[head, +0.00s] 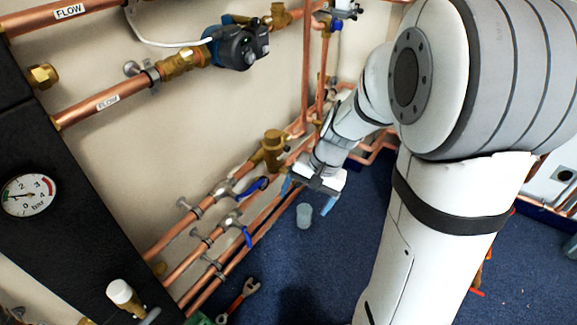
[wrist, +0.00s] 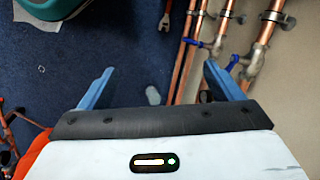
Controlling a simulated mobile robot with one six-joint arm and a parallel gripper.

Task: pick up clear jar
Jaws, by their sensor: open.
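The clear jar (head: 304,216) is a small pale translucent cup on the blue carpet, close to the copper pipes along the wall. In the wrist view the jar (wrist: 153,95) shows as a small pale shape between the two fingers, just beyond the dark edge of the gripper body. My gripper (head: 308,198) is open, its blue fingers spread wide to both sides and empty. In the head view it is above and slightly behind the jar. The gap between fingers and jar is hard to judge, but no contact shows.
Copper pipes (head: 252,228) with blue-handled valves (head: 247,236) run low along the wall, close left of the jar. A wrench (head: 243,296) lies on the carpet; it also shows in the wrist view (wrist: 167,14). The blue carpet (head: 340,250) right of the jar is clear.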

